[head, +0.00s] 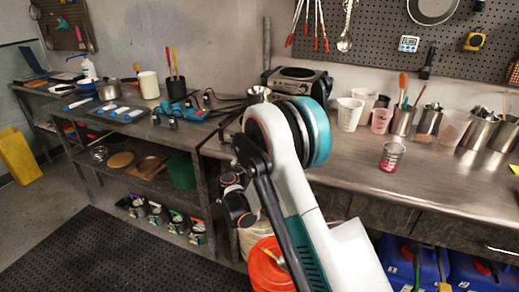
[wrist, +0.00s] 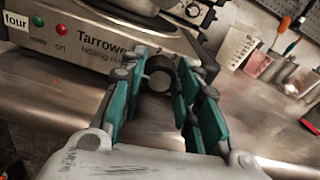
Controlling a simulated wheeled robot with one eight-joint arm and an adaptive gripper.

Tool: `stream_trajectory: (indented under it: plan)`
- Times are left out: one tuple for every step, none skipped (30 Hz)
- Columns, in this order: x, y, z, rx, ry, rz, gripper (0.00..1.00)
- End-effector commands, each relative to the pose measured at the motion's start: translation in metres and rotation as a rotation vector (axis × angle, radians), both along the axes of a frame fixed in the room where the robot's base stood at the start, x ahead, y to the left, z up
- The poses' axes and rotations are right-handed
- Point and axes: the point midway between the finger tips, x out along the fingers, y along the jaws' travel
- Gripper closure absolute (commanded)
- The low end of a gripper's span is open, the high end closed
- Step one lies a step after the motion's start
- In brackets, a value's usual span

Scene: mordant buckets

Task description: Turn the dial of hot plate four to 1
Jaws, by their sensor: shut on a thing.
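Hot plate four (wrist: 75,38) fills the upper left of the wrist view, a metal housing with a "four" label, a green and a red lamp and printed lettering. Its dark round dial (wrist: 160,72) is on the front face. My gripper (wrist: 161,80) has its teal fingers on either side of the dial and is shut on it. In the head view a silver and black hot plate (head: 298,76) stands at the back of the bench, partly behind my arm. My fingers are hidden there.
The metal bench (head: 350,176) is clear in front of a red-filled beaker (head: 391,157). Plastic cups (head: 349,113) and metal tool holders (head: 402,121) line the back right. A red bucket (head: 266,268) and blue containers (head: 400,264) stand below. A pegboard (head: 455,60) hangs behind.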

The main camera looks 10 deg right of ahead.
Motion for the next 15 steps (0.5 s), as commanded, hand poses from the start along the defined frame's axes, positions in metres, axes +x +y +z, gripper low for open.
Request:
stream_trajectory:
  plan:
    - [0.0000,0.0001,0.0000,0.016,-0.012,0.000,0.94]
    - [0.0000,0.0001,-0.0001,0.030,-0.022,0.000,0.94]
    - [0.0000,0.0000,-0.0001,0.048,-0.035,0.000,0.94]
    - [-0.0001,-0.0001,-0.0001,0.064,-0.046,0.000,0.94]
    - [-0.0001,0.0000,-0.0001,0.080,-0.058,0.000,0.94]
    - [-0.0002,-0.0001,-0.0001,0.104,-0.075,0.000,0.94]
    - [-0.0003,-0.0002,-0.0001,0.121,-0.088,0.000,0.94]
    - [-0.0002,-0.0003,-0.0002,0.140,-0.102,0.000,0.94]
    - [-0.0003,-0.0003,-0.0001,0.166,-0.121,0.000,0.94]
    - [-0.0004,-0.0004,-0.0001,0.185,-0.134,0.001,0.94]
    - [-0.0004,-0.0004,-0.0001,0.203,-0.147,0.001,0.94]
    - [-0.0005,-0.0005,-0.0002,0.227,-0.165,0.001,0.94]
    - [-0.0005,-0.0005,-0.0002,0.246,-0.179,0.001,0.94]
    - [-0.0006,-0.0006,-0.0002,0.265,-0.192,0.001,0.94]
    - [-0.0006,-0.0006,-0.0002,0.287,-0.209,0.001,0.94]
